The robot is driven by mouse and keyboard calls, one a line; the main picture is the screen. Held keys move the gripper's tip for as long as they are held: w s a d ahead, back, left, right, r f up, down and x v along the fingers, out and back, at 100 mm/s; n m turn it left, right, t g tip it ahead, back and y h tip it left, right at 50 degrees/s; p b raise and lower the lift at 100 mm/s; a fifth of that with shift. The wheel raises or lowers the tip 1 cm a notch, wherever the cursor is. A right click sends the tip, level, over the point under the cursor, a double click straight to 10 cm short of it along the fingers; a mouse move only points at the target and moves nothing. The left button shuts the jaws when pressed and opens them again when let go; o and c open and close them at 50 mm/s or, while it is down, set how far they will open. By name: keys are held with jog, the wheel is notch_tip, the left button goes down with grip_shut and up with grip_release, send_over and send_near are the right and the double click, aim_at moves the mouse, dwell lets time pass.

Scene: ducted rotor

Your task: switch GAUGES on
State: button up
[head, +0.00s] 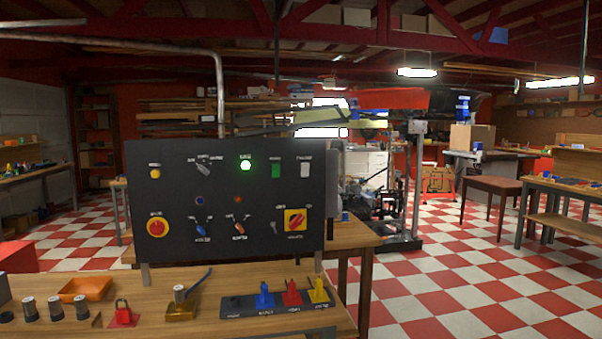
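A black control panel (225,200) stands upright at the back of the wooden bench. I cannot tell which way this rocker is tipped. My gripper is not in view.
On the bench (220,325) stand an orange tray (86,289), several metal cylinders, a red padlock (123,313) and a dark rack (277,303) with coloured pieces.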

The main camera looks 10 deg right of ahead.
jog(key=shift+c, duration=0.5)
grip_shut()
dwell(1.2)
